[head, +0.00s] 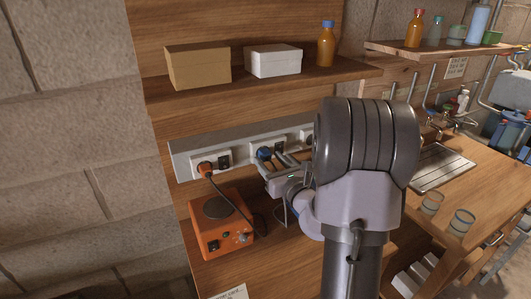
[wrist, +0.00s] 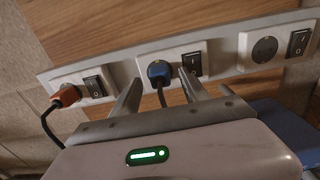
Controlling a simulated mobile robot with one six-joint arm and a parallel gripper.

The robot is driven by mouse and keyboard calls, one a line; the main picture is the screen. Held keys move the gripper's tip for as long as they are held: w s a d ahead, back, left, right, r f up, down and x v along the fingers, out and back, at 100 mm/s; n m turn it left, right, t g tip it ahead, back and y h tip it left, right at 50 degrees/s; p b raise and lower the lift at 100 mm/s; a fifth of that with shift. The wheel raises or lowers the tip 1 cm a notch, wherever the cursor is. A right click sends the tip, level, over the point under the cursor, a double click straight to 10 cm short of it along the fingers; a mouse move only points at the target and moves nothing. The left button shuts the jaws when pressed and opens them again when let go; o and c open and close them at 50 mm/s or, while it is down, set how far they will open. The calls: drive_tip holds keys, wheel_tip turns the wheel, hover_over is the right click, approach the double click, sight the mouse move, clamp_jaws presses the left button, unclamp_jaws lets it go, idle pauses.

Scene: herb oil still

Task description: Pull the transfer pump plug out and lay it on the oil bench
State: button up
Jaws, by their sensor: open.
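A blue plug (wrist: 159,72) sits in the middle socket of the wall strip, with a dark cord hanging down from it. It also shows in the head view (head: 264,153), partly hidden by my gripper. No label tells me whether it is the transfer pump's. My gripper (wrist: 161,77) is open. Its two fingers reach toward the strip, one on each side of the blue plug in the wrist view; I cannot tell whether they touch it. A wooden bench (head: 215,275) lies below the strip; I cannot tell whether it is the oil bench.
An orange plug (wrist: 67,95) sits in the left socket; its cord runs to an orange hotplate (head: 212,238). Rocker switches (wrist: 192,63) stand beside the sockets. The right socket (wrist: 265,49) is empty. A shelf (head: 215,93) with boxes hangs above. Jars (head: 461,221) stand at right.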

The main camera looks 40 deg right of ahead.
sight(268, 158)
drive_tip(key=shift+x, duration=0.9)
idle(0.4)
clamp_jaws()
drive_tip(key=shift+b+v, duration=0.55)
drive_tip(key=shift+v, duration=2.45)
